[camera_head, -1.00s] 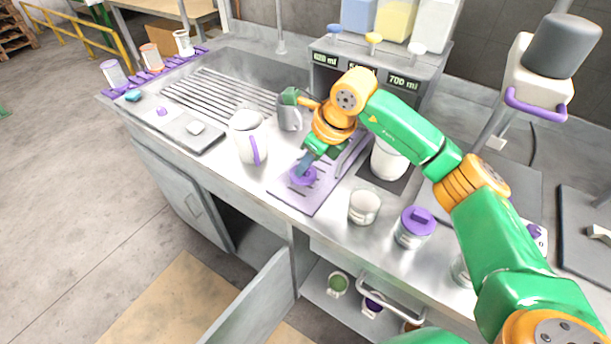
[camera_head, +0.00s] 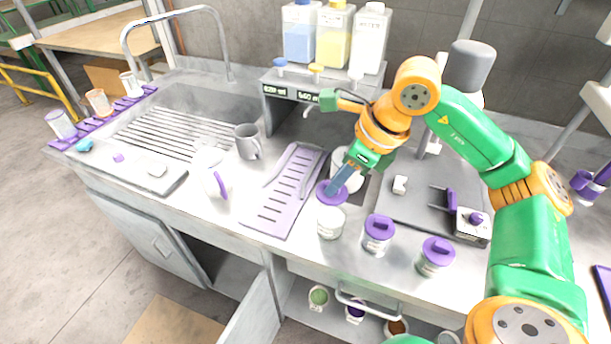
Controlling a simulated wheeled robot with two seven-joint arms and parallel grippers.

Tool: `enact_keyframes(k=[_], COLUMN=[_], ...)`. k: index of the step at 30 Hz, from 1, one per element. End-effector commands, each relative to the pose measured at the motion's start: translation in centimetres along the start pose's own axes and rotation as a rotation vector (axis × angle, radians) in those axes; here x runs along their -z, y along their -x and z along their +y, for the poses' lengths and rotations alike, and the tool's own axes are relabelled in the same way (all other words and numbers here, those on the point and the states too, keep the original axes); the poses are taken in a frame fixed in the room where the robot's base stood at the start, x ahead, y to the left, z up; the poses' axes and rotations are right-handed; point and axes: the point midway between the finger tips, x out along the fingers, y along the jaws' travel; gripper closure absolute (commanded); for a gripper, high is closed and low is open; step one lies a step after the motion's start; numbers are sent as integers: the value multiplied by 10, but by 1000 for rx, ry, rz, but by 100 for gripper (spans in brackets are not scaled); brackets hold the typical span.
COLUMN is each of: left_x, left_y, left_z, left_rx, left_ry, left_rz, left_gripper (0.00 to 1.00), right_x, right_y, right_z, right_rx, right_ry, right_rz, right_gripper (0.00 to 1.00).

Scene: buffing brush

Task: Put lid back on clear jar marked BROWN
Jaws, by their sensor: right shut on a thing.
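My right gripper (camera_head: 346,176) is shut on a purple lid (camera_head: 331,194). The lid is right at the mouth of an open clear jar (camera_head: 331,222) on the counter's front part; I cannot tell whether it is seated or just above the rim. The jar stands upright, and its label is too small to read. My left gripper is not in view.
Two jars with purple lids (camera_head: 378,234) (camera_head: 435,257) stand to the right. A lilac slotted mat (camera_head: 272,211) lies to the left, with a pitcher (camera_head: 217,184) and grey mug (camera_head: 248,141) beyond it. A dispenser (camera_head: 297,92) stands behind.

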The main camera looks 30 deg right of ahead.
Motion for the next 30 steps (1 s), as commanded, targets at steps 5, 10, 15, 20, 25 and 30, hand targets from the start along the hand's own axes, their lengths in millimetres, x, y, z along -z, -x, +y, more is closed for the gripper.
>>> enact_keyframes(k=[5,10,15,20,25,30], left_x=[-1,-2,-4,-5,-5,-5], left_y=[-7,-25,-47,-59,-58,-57], left_z=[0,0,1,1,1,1], left_rx=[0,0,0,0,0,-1], left_ry=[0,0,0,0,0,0], left_rz=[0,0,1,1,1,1], left_gripper=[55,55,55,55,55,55], right_x=[7,14,23,28,28,27], right_y=[-9,-27,-49,-61,-61,-60], right_z=[-5,-5,-4,-4,-4,-4], right_rx=[0,-1,-1,-1,-1,-1], right_ry=[3,2,2,2,2,2], right_rz=[-3,-2,-2,-2,-2,-2], right_gripper=[100,100,100,100,100,100])
